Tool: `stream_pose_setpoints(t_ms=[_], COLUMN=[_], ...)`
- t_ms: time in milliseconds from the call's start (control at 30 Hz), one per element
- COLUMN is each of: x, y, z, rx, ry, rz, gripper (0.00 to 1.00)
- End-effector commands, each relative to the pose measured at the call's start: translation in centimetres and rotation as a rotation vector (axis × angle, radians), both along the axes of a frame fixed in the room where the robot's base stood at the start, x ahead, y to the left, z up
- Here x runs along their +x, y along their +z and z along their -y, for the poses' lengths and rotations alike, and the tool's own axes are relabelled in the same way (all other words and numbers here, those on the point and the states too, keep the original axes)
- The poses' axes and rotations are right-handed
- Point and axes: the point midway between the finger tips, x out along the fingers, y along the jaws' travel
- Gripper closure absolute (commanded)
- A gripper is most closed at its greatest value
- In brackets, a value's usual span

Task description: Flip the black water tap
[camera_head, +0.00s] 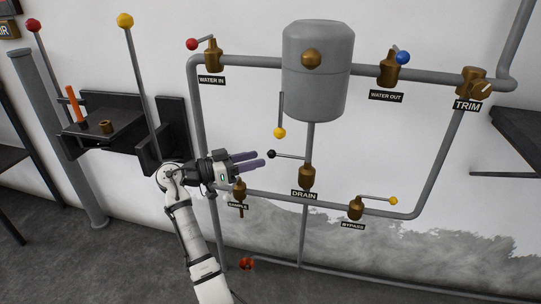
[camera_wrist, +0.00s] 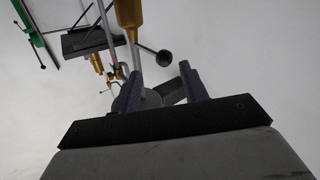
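The black water tap is the DRAIN valve, a brass body (camera_head: 306,177) with a thin lever running left to a black ball knob (camera_head: 271,154). The lever lies nearly level. My gripper (camera_head: 252,158) is just left of the knob, with its two purple fingers pointing right towards it. In the wrist view my gripper (camera_wrist: 157,72) is open, with a clear gap between the fingers. The black knob (camera_wrist: 163,57) shows in line with that gap, near the fingertips; I cannot tell whether it touches them. The brass valve body (camera_wrist: 128,14) is cut off at the top there.
A grey tank (camera_head: 318,80) is above the DRAIN valve. The SAMPLE valve (camera_head: 239,190) is close below my gripper, and the BYPASS valve (camera_head: 355,208) is lower right. A yellow-knobbed lever (camera_head: 279,132) hangs just above the black knob. A dark shelf (camera_head: 100,125) is at left.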

Motion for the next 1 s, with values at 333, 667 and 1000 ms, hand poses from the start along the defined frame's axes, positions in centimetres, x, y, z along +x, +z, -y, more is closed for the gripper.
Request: stream_pose_setpoints(t_ms=[333, 667, 1000], x=[-2.6, -2.9, -1.3], y=[0.2, 0.2, 3.4], z=[-4.9, -5.3, -11.1], rx=[-0.001, -0.001, -0.008], ry=[-0.001, -0.003, 0.402], rz=[0.003, 0.004, 0.005], gripper=[0.56, 0.56, 0.56])
